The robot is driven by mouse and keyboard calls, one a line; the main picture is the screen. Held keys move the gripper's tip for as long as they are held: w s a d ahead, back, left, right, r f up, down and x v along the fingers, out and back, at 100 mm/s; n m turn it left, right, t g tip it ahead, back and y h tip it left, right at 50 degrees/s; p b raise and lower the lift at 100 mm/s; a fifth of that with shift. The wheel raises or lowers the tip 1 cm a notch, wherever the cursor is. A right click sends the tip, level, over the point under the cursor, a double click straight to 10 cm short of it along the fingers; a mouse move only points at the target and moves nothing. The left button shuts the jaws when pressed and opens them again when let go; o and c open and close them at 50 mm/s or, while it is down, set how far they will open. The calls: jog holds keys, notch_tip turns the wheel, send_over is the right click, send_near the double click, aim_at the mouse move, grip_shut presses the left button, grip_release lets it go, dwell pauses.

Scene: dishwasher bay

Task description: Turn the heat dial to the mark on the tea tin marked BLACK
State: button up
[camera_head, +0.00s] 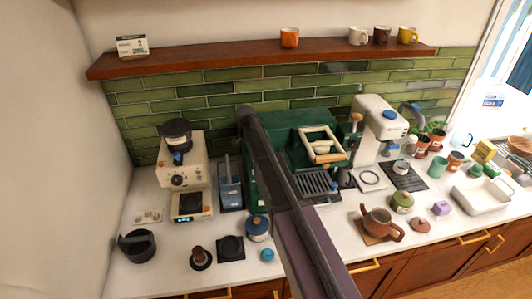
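No label reading BLACK can be made out. A yellow box or tin (483,151) stands at the far right, its print too small to read. A round green lidded jar (402,202) and a blue-lidded jar (257,228) stand on the counter. I cannot tell which is the tea tin. A cream machine (181,166) at the left has a round knob (177,180) on its front; I cannot tell whether it is the heat dial, and its marks are unreadable. My dark arm crosses the middle of the view; my gripper is not identifiable in view.
A green espresso machine (305,124) stands mid-counter, partly hidden by my arm. A white machine (376,121) stands right of it. A brown teapot (377,222) and black pitcher (136,246) sit near the front. A shelf (220,60) holds mugs and a card (132,46).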

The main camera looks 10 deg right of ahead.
jog(key=shift+s+f, duration=0.1)
jog(key=shift+s, duration=0.1)
jog(key=o, duration=1.2)
jog(key=shift+w, duration=0.1)
jog(key=shift+c, duration=0.2)
jog(key=shift+r, duration=0.2)
